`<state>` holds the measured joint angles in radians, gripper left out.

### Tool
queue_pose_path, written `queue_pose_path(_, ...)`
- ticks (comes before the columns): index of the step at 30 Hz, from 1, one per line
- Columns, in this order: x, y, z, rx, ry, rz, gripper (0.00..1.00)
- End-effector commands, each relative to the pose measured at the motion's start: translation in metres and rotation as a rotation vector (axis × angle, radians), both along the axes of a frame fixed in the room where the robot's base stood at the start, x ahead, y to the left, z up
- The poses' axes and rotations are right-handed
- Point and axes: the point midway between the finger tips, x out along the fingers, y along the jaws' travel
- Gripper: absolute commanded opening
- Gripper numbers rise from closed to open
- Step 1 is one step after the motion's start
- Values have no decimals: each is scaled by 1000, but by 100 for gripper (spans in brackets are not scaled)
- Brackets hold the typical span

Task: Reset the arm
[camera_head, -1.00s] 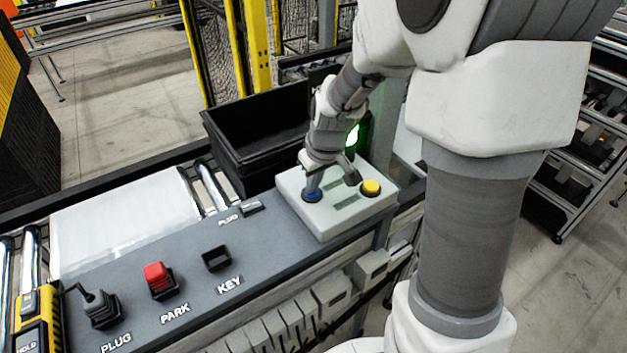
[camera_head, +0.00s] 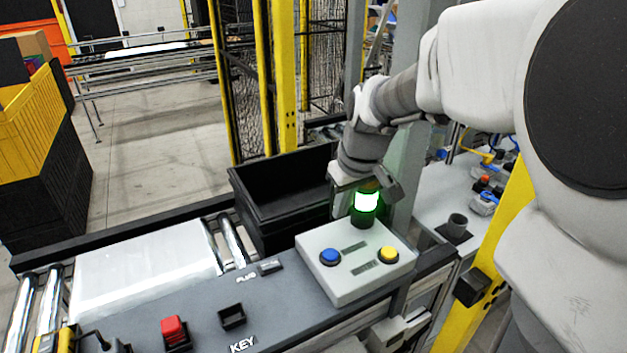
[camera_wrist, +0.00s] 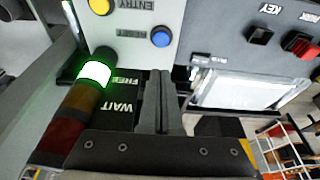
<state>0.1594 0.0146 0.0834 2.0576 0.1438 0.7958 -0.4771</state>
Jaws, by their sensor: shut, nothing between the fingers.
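My arm reaches from the right in the head view. My gripper (camera_head: 341,207) is above the back-left edge of the white button box (camera_head: 345,292), clear of its buttons. In the wrist view the two fingers of my gripper (camera_wrist: 158,78) are together with nothing between them. The box carries a blue button (camera_head: 330,257) on the left and a yellow button (camera_head: 388,255) on the right. Both also show in the wrist view, the blue button (camera_wrist: 161,38) nearer the fingertips and the yellow button (camera_wrist: 100,6) at the top edge.
The grey panel (camera_head: 205,312) carries a red switch (camera_head: 174,330) and a KEY socket (camera_head: 232,316). A grey post (camera_head: 408,170) stands right of the gripper.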

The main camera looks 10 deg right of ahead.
Motion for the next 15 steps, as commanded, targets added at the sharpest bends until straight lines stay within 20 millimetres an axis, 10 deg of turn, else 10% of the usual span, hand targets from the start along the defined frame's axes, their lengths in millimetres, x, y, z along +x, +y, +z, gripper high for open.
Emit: queue_pose_path(15, -4, 1, 3, -2, -6, -6, 0)
